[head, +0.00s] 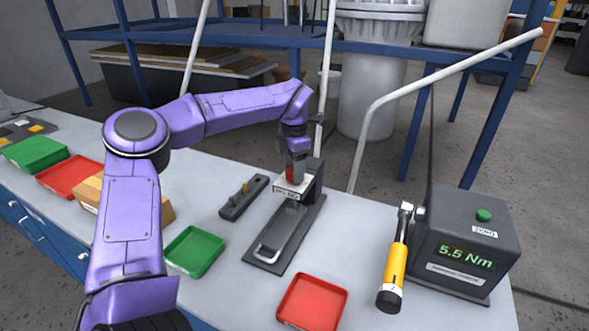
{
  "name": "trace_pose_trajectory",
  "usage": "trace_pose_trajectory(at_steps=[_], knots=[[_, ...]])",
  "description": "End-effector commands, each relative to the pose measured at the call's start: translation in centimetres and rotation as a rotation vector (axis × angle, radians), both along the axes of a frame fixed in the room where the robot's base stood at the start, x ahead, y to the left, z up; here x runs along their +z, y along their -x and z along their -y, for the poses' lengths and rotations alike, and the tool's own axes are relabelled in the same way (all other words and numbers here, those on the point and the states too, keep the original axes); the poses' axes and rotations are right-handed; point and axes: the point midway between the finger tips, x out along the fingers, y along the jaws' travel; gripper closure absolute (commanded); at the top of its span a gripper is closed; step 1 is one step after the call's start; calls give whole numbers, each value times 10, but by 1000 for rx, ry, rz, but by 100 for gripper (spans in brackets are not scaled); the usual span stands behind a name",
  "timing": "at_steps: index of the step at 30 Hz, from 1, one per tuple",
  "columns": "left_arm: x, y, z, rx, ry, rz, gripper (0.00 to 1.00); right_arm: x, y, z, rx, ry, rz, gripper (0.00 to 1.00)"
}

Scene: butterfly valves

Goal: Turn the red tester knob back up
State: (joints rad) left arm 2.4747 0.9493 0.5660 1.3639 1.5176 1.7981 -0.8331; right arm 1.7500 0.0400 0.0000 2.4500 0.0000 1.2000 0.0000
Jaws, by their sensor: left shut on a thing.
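The red tester knob (291,174) shows as a small red patch at the top of the dark tester (312,212), just above its white label plate (292,189). My left gripper (296,165) comes down on the knob from above and is shut on it. The fingers and wrist hide much of the knob, so its exact turn cannot be told. The tester's base has a light metal handle (268,254) at its near end. My right gripper is not in view.
A green tray (194,251) and a red tray (312,303) lie near the tester. A dark block with a brass pin (243,197) is left of it. At right stand a torque meter reading 5.5 Nm (466,245) and a yellow-handled wrench (396,268).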

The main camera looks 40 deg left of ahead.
Motion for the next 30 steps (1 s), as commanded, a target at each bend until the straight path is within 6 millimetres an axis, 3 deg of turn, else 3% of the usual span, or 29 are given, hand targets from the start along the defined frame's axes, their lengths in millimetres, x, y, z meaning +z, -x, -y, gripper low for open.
trace_pose_trajectory(at_steps=[30], knots=[[-2, -1, -2, 954, 0, 7, 81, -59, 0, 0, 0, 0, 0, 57]])
